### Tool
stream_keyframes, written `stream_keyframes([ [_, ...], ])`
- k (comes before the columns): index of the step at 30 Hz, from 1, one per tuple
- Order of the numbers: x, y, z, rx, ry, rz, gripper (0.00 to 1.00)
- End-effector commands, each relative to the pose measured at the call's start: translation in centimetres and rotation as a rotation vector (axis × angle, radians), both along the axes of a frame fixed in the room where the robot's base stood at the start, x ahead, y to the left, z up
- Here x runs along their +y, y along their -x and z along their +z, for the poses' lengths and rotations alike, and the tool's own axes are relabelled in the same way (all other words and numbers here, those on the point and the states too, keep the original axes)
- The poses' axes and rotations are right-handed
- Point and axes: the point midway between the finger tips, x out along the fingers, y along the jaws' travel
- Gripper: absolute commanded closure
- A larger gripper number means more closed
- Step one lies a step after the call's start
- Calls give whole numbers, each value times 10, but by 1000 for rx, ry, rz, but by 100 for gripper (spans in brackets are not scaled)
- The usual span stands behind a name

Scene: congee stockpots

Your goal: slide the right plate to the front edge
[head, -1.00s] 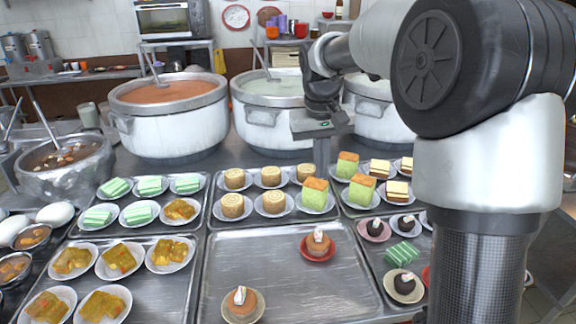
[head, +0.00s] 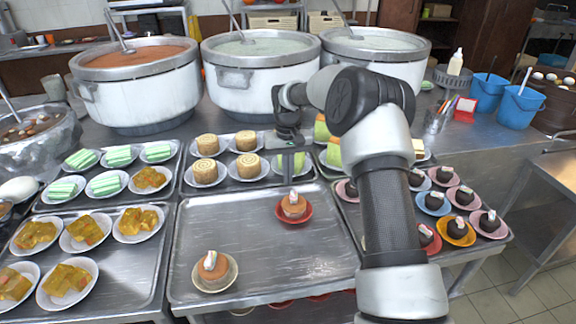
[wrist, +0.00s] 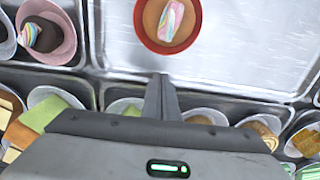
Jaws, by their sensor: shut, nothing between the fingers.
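The right plate (head: 305,216) is a small red plate holding a round brown cake with a pale topping. It sits at the back right of the middle front tray (head: 254,261). The left plate (head: 213,284) is cream with a similar cake, near that tray's front left. My gripper (head: 287,180) is shut and empty, pointing down just behind the red plate. In the wrist view, the red plate (wrist: 144,35) lies ahead of the shut fingertips (wrist: 161,80), with a visible gap between them. The fingertips' exact height above the tray is hard to tell.
A tray of yellow cakes (head: 84,235) lies left, and dark cakes on coloured plates (head: 457,230) stand right, partly hidden by my arm. Bare tray lies in front of the red plate. Large stockpots (head: 265,75) stand behind.

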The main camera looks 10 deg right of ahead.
Motion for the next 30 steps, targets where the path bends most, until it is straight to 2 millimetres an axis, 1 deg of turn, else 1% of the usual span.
stream_keyframes([
  [1,0,1,-14,3,0,0,100],
  [2,0,1,-20,3,-1,-1,100],
  [4,-1,10,-15,-2,0,-1,100],
  [7,-1,23,-16,-1,1,0,100],
  [12,-1,36,-16,-2,0,0,100],
  [16,0,40,-15,-2,1,0,100],
  [26,0,41,-15,-2,1,0,100],
  [30,0,51,-15,-1,2,0,100],
])
